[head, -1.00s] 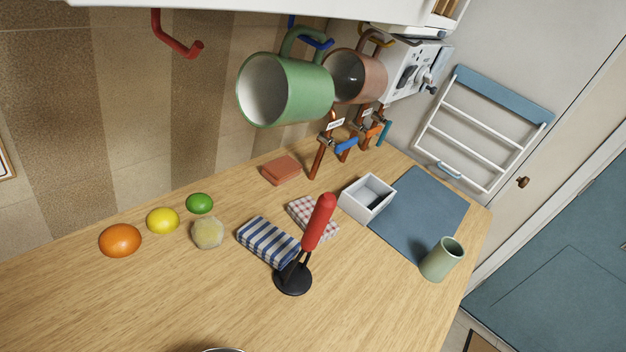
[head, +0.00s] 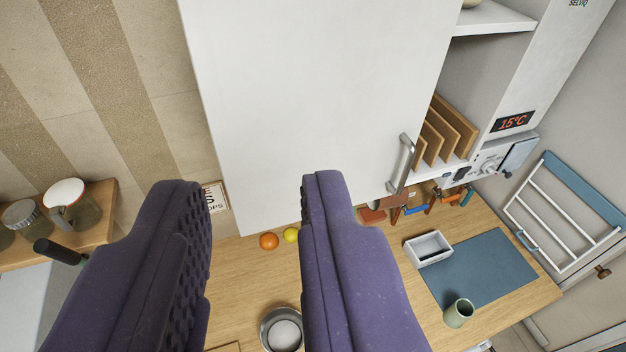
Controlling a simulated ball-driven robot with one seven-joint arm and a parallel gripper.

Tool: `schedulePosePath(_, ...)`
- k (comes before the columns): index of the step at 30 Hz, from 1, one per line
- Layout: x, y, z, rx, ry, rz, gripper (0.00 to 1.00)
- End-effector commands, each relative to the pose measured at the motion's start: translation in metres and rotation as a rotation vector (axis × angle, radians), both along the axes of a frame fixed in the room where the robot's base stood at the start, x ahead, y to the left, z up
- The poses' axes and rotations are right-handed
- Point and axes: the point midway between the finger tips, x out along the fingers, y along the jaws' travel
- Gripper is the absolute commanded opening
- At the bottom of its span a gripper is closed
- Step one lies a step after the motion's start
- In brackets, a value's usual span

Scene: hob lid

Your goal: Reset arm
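My gripper (head: 252,188) fills the lower middle of the head view with its two purple padded fingers. The fingers are spread wide apart, with nothing between them. They appear in front of the wooden worktop (head: 245,270) and reach up toward the white cupboard door (head: 310,90). I cannot tell whether they touch the door. No hob lid can be made out; part of the worktop is hidden behind the fingers.
The cupboard door has a metal handle (head: 402,163). A metal pot (head: 281,328), an orange (head: 269,241) and a yellow fruit (head: 291,235) show on the worktop. A white box (head: 428,248), blue mat (head: 480,270) and green cup (head: 458,312) stand at right. A shelf (head: 95,225) holds jars at left.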

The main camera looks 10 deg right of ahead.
Motion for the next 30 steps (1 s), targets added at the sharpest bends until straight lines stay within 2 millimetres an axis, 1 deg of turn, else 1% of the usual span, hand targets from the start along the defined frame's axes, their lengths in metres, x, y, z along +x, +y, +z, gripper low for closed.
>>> schedulePosePath(2, 0.000, 0.000, -0.012, 0.000, 0.001, 0.001, 0.29)
schedulePosePath(5, 0.000, 0.000, -0.037, 0.000, 0.001, 0.001, 0.29)
schedulePosePath(8, 0.001, 0.000, -0.074, 0.000, 0.001, 0.001, 0.29)
schedulePosePath(9, 0.001, 0.001, -0.091, 0.000, 0.001, 0.001, 0.29)
schedulePosePath(11, 0.001, 0.001, -0.118, 0.000, 0.001, 0.002, 0.29)
schedulePosePath(12, 0.001, 0.001, -0.136, 0.000, 0.001, 0.002, 0.29)
schedulePosePath(15, 0.001, 0.001, -0.177, 0.000, 0.001, 0.002, 0.29)
schedulePosePath(18, 0.001, 0.001, -0.203, 0.000, 0.001, 0.002, 0.29)
schedulePosePath(21, 0.001, 0.001, -0.211, 0.000, 0.001, 0.002, 0.29)
schedulePosePath(26, 0.001, 0.001, -0.206, 0.000, 0.000, 0.002, 0.29)
schedulePosePath(30, 0.001, 0.001, -0.205, 0.000, 0.000, 0.002, 0.29)
